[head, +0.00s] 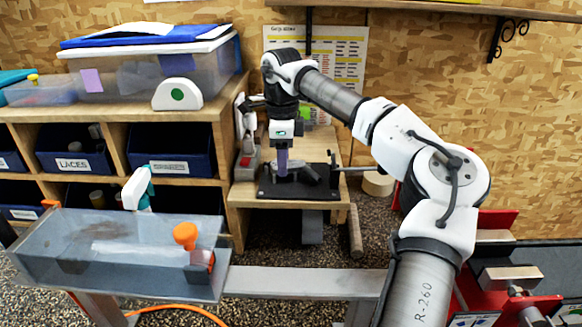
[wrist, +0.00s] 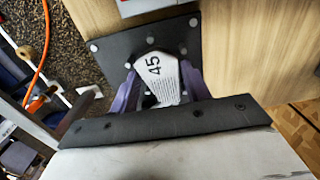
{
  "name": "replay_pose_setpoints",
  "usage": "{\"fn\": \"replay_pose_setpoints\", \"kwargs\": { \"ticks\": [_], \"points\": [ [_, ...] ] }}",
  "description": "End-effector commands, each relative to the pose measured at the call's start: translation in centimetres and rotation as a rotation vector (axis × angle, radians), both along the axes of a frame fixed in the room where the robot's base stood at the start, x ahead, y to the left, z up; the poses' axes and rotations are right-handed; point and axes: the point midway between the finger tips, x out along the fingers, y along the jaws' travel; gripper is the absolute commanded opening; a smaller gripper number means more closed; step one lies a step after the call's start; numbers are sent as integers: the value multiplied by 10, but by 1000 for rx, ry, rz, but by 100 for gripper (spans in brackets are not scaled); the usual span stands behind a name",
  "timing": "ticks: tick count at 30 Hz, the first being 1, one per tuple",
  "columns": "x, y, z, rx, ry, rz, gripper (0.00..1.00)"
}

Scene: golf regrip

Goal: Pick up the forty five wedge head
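The forty five wedge head (wrist: 165,92) is a pale grey club head marked "45", lying over a black plate (wrist: 108,47) in the wrist view. My gripper (wrist: 159,72) has its two purple fingers spread, one on each side of the head. I cannot tell whether either finger touches it. In the head view my gripper (head: 283,172) points straight down at the black plate (head: 310,190) on the wooden bench. There the fingers and the clutter around them hide which part is the 45 head.
Dark club parts (head: 313,172) lie on the plate beside my gripper. A grey and red device (head: 247,163) stands left of it. A clear-sided tank (head: 120,245) with an orange-topped item is at front left. Shelves with labelled bins (head: 75,150) stand behind it.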

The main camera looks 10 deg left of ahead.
Motion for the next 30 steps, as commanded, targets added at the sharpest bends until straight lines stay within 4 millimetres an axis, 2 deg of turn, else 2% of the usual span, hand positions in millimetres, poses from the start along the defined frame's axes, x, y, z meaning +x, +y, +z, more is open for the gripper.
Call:
{"fn": "replay_pose_setpoints", "kwargs": {
  "ticks": [1, 6, 14, 17, 27, 30],
  "points": [
    [0, 0, 0, 0, 0, 0, 40],
    [0, 0, 1, 0, -1, 0, 21],
    [0, 0, 5, 0, -2, 0, 21],
    [0, 1, 16, 1, -4, -2, 21],
    [0, 1, 84, 2, -3, 0, 21],
    [0, 1, 94, 1, -2, 0, 21]
  ]
}}
